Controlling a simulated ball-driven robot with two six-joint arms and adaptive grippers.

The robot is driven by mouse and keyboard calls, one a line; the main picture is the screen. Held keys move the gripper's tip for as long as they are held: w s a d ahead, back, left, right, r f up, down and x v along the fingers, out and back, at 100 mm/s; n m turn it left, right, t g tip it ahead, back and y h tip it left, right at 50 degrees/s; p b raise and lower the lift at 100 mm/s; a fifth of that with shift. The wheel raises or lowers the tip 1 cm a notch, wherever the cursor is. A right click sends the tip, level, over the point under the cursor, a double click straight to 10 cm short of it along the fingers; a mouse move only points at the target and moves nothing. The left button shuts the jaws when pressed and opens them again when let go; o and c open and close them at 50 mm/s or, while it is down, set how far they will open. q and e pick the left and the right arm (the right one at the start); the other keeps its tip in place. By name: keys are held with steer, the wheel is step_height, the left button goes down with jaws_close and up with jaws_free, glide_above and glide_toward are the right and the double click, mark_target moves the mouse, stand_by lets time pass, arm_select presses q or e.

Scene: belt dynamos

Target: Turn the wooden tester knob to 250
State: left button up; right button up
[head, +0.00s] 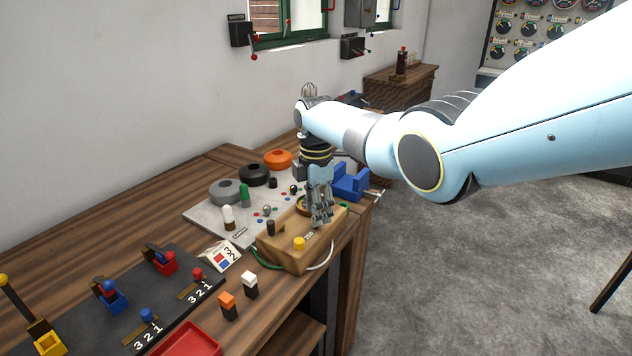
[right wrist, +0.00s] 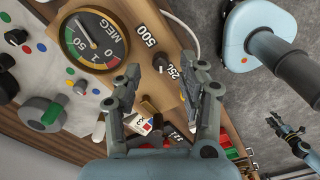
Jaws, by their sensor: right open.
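The wooden tester (head: 283,248) sits at the table's front edge, with a yellow button and a dark post on top. In the right wrist view its face (right wrist: 137,30) carries a round MEG gauge (right wrist: 95,40) and the labels 500 and 250. A small dark knob (right wrist: 160,63) stands beside these labels; its exact setting is not clear. My right gripper (head: 320,221) points down over the tester and hides the knob in the head view. Its fingers (right wrist: 163,72) are open, either side of the knob with gaps. My left gripper (right wrist: 289,131) shows small in the right wrist view.
A grey panel (head: 198,216) with coils lies behind the tester. A blue vise (head: 350,182) stands to its right. A folded card (head: 222,254), orange and white-topped blocks, a red tray (head: 187,341) and a dark lever board (head: 185,301) are nearer. Wires hang at the tester's front.

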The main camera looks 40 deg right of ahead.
step_height(320, 180, up, 10)
stand_by(0.3)
steer(key=shift+f, duration=0.15)
steer(key=s+a+f+m+g+b, duration=0.15)
steer(key=s+f+b, duration=0.25)
steer(key=s+f, duration=0.8)
steer(key=s+f+g+b, duration=0.25)
steer(key=s+f, duration=0.55)
steer(key=f, duration=0.7)
steer(key=s+a+f+g+b, duration=0.1)
steer(key=s+f+b, duration=0.4)
steer(key=s+f, duration=0.7)
steer(key=s+a+f+m+t+b, duration=0.25)
steer(key=s+f+m+b, duration=0.6)
steer(key=s+f, duration=1.85)
steer(key=w+m+t, duration=0.1)
steer(key=m, duration=0.1)
steer(key=w+r+m+t, duration=0.1)
steer(key=m, duration=0.1)
steer(key=w+m+t+p, duration=0.1)
steer(key=m, duration=0.1)
steer(key=shift+r+h, duration=0.2)
steer(key=shift+h, duration=0.2)
